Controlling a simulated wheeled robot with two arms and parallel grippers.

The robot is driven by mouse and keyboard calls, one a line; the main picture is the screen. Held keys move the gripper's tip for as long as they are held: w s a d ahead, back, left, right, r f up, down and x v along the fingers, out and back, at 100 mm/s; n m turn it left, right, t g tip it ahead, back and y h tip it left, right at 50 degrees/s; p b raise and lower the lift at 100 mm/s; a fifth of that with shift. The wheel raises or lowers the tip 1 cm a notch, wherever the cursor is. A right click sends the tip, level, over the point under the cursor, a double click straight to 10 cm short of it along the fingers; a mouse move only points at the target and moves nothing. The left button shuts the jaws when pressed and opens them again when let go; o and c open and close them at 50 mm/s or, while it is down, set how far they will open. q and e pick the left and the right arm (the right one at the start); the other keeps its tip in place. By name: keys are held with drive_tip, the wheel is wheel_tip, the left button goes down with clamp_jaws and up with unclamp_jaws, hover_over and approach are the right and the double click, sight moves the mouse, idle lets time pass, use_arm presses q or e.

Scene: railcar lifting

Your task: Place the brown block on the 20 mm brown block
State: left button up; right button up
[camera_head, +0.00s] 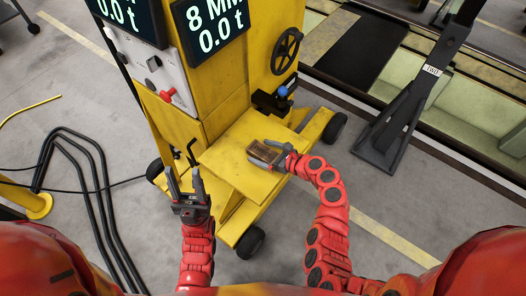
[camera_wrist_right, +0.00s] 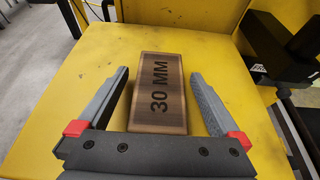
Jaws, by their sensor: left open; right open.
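A brown block (camera_wrist_right: 160,95) marked "30 MM" lies on the flat yellow shelf of the machine. It also shows in the head view (camera_head: 263,152). My right gripper (camera_wrist_right: 160,85) is open, with one finger on each side of the block and a gap to each. In the head view my right gripper (camera_head: 272,155) is low over the shelf at the block. My left gripper (camera_head: 186,172) is open and empty, pointing up near the shelf's left side. I see no block marked 20 mm.
A dark stand (camera_head: 385,143) is at the right. Black cables (camera_head: 75,160) lie on the floor at the left.

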clamp_jaws()
idle(0.5)
drive_tip(key=shift+r, duration=0.1)
